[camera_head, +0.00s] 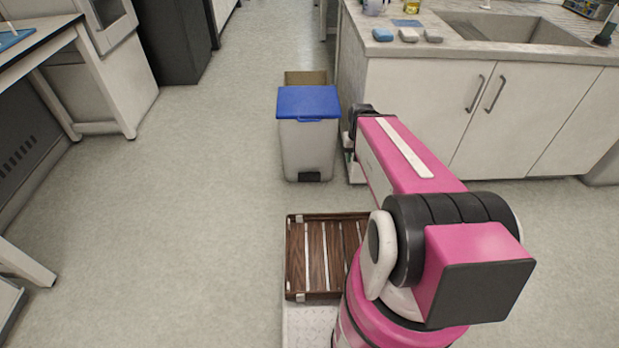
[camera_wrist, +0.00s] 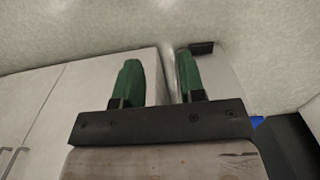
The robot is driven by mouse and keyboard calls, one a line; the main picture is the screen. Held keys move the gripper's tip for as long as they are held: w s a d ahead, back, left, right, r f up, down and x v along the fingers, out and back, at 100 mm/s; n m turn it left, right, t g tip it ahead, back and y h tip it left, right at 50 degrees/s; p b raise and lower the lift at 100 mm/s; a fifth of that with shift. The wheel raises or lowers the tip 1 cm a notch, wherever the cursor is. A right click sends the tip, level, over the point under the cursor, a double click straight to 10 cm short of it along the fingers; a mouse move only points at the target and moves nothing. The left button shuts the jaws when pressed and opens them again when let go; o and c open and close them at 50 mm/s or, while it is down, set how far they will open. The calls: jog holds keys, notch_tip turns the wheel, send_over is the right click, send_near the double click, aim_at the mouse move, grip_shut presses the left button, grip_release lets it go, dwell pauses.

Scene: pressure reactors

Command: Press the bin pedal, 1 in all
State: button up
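The bin (camera_head: 308,147) stands on the floor left of the sink cabinet, with its blue lid (camera_head: 308,102) shut. Its dark pedal (camera_head: 309,177) is at the foot of the near side. In the wrist view the pedal (camera_wrist: 202,48) shows at the floor end of the pale bin wall, just beyond the right fingertip. My gripper (camera_wrist: 155,65) has two green fingers standing apart with nothing between them. It is low beside the bin, between bin and cabinet front; contact with the pedal cannot be made out. In the head view my arm mostly hides it.
The white sink cabinet (camera_head: 420,100) stands close on the right of the bin, with handles on its doors. A brown box (camera_head: 305,77) is behind the bin. The floor (camera_head: 190,190) to the left is clear, up to a table (camera_head: 40,42) at the far left.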

grip_shut()
dwell(1.5)
